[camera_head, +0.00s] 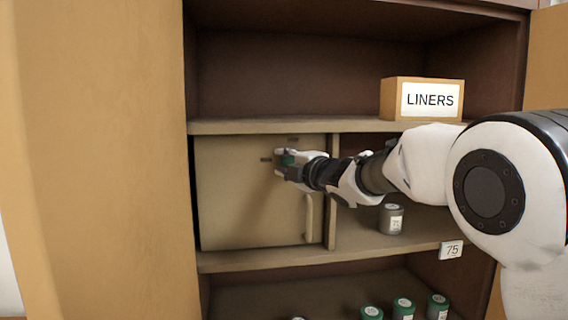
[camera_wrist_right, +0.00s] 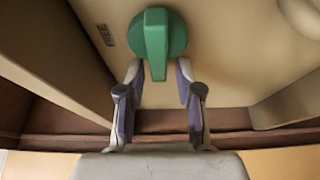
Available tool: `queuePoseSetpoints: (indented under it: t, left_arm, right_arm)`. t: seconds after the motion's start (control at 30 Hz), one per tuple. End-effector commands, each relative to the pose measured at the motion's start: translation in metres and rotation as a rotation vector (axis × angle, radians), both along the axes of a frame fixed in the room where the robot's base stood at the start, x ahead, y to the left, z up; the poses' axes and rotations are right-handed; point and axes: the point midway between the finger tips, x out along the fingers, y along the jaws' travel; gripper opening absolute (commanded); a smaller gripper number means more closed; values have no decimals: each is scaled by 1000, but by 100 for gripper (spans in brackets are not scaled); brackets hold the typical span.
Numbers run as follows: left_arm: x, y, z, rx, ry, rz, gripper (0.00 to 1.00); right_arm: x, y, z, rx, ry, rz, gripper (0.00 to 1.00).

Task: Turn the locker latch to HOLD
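The locker door (camera_head: 235,200) is beige and closed, in the left part of the middle shelf. Its green latch (camera_head: 288,157) is partly hidden by my right gripper (camera_head: 281,163). In the right wrist view the latch (camera_wrist_right: 156,33) is a round green knob with a raised bar. The bar's end lies between the fingertips of my right gripper (camera_wrist_right: 158,76), which is open with a visible gap on both sides. My left gripper is not in view.
A pale door handle (camera_head: 309,218) stands out below the latch. Right of the locker, a grey jar (camera_head: 391,219) stands in an open compartment above a "75" tag (camera_head: 451,250). A LINERS box (camera_head: 394,98) is on the shelf above. Several green-lidded jars (camera_head: 403,308) stand below.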

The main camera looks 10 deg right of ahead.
Motion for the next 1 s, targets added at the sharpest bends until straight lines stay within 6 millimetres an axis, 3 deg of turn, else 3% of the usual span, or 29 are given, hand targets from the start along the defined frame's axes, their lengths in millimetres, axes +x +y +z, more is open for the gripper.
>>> queuePoseSetpoints:
  t: [0.37, 0.8, 1.0]
  left_arm:
    - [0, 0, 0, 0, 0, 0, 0]
    - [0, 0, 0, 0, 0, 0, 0]
    - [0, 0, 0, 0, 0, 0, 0]
  right_arm:
    - [-7, -3, 1, 0, -1, 1, 41]
    - [-98, -42, 1, 4, -1, -1, 41]
    - [-111, -47, 0, 2, 0, 0, 41]
